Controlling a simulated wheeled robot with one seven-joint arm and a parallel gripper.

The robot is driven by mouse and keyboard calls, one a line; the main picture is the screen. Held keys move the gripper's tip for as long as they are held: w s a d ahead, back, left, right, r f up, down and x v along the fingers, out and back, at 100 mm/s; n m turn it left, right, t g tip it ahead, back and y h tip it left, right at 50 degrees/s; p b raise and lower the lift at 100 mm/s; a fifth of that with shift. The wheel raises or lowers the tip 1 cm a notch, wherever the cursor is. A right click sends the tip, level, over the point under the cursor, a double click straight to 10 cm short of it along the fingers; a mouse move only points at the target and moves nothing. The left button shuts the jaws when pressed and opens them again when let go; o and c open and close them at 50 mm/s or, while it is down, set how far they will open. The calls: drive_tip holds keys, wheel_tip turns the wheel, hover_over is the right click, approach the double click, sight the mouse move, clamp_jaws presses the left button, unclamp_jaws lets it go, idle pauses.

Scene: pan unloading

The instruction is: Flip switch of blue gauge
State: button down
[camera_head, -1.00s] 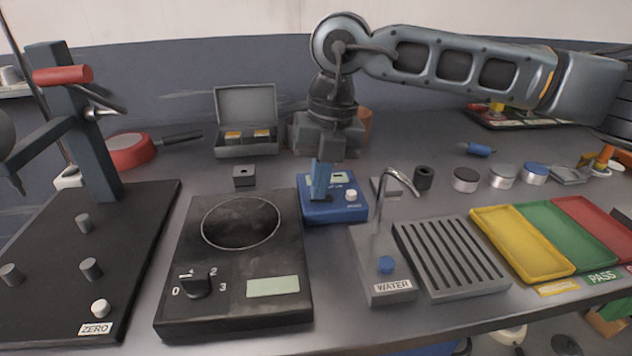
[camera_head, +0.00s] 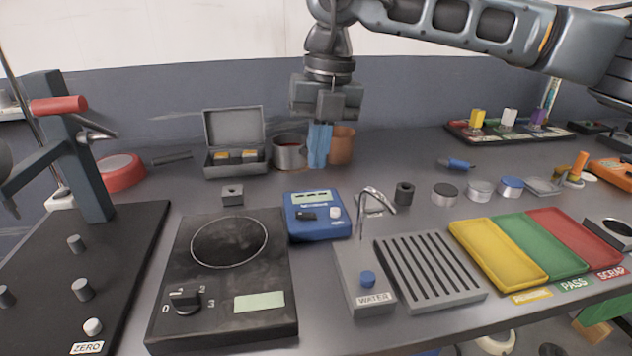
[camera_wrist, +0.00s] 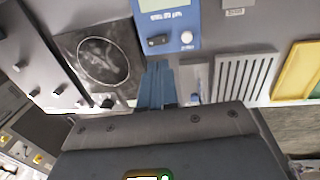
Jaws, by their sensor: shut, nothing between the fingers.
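The blue gauge (camera_head: 318,222) sits on the bench between the black hotplate and the water tap. It has a pale display, a black switch (camera_head: 306,215) at the left of its face and a white knob (camera_head: 335,213) at the right. In the wrist view the gauge (camera_wrist: 170,22) is at the top, with its black switch (camera_wrist: 157,41) in full view. My gripper (camera_head: 319,164) is shut and empty, its blue fingers pointing down. It is raised above and behind the gauge, apart from it.
The black hotplate (camera_head: 265,327) stands left of the gauge. The tap unit with a WATER label (camera_head: 375,298) and its thin curved spout stand to the right. A grey metal pot (camera_head: 289,153) and a brown pot (camera_head: 342,146) stand behind my gripper. A small grey block (camera_head: 232,195) is nearby.

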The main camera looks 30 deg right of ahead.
drive_tip(key=r, duration=0.4)
drive_tip(key=shift+s+d+r, duration=0.1)
drive_tip(key=shift+d+r, duration=0.15)
drive_tip(key=shift+r, duration=0.15)
